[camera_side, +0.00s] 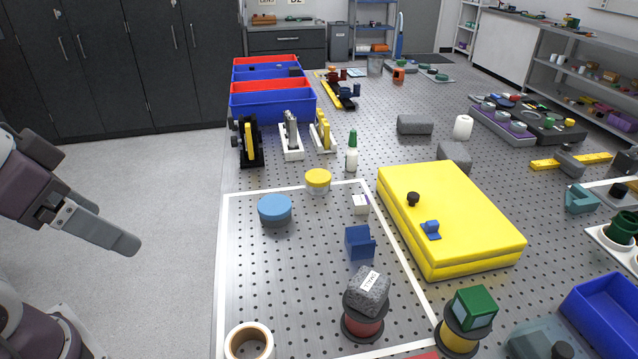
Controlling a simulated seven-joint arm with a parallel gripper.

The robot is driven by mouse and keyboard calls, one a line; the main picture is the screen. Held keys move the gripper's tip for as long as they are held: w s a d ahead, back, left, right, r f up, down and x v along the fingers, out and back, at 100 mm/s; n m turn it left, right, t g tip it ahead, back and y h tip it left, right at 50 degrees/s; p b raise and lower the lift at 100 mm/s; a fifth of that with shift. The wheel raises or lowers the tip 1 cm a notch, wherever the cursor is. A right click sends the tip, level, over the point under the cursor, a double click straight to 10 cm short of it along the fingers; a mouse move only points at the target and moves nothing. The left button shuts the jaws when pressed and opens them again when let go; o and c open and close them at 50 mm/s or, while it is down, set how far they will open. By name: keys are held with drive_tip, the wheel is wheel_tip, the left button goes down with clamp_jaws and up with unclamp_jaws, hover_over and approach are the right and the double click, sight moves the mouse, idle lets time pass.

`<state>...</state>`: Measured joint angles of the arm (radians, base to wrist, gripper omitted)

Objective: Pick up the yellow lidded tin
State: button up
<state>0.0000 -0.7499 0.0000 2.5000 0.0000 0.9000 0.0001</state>
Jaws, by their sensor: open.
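The yellow lidded tin (318,181) is a short round tin with a yellow lid and a pale body. It stands upright at the back edge of the white-outlined area on the perforated table. A wider blue-lidded tin (274,210) stands in front of it to the left. My gripper (122,241) is at the left of the view, off the table's left side and well apart from the tin. It is open and nothing shows in it; its grey fingers overlap from this angle.
A white bottle with a green cap (352,152) stands behind the tin to the right. A small white box (361,204), a blue block (359,243) and a large yellow case (450,215) lie to the right. The outlined area's left middle is clear.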

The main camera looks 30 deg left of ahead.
sight(328, 178)
drive_tip(key=w+a+r+m+t+y, duration=0.1)
drive_tip(key=w+a+t, duration=0.25)
drive_tip(key=w, duration=1.45)
drive_tip(key=w+a+r+m+t+y, duration=0.15)
drive_tip(key=w+a, duration=0.35)
drive_tip(key=w, duration=1.3)
drive_tip(key=w+d+f+m+t+h, duration=0.2)
drive_tip(key=w+f+h, duration=0.3)
drive_tip(key=w+f, duration=0.45)
drive_tip(key=d+f+h, duration=0.1)
drive_tip(key=f, duration=0.2)
drive_tip(key=d+f+m+g+h, duration=0.1)
drive_tip(key=f+h, duration=0.1)
drive_tip(key=f, duration=0.2)
drive_tip(key=d+f+m+h, duration=0.1)
drive_tip(key=f, duration=0.2)
drive_tip(key=shift+d+f+g, duration=0.1)
drive_tip(key=shift+f+g, duration=0.25)
drive_tip(key=shift+g, duration=0.05)
drive_tip(key=shift+h, duration=0.35)
drive_tip(key=w+d+f, duration=0.1)
drive_tip(key=f, duration=0.1)
drive_tip(key=w+d+f, duration=0.2)
drive_tip(key=shift+w+d+f, duration=0.15)
drive_tip(key=shift+w+d, duration=0.05)
drive_tip(key=shift+d, duration=0.1)
drive_tip(key=shift+w+d+f, duration=0.2)
drive_tip(key=shift+w+d, duration=0.05)
drive_tip(key=shift+w, duration=0.15)
drive_tip(key=shift+c, duration=0.5)
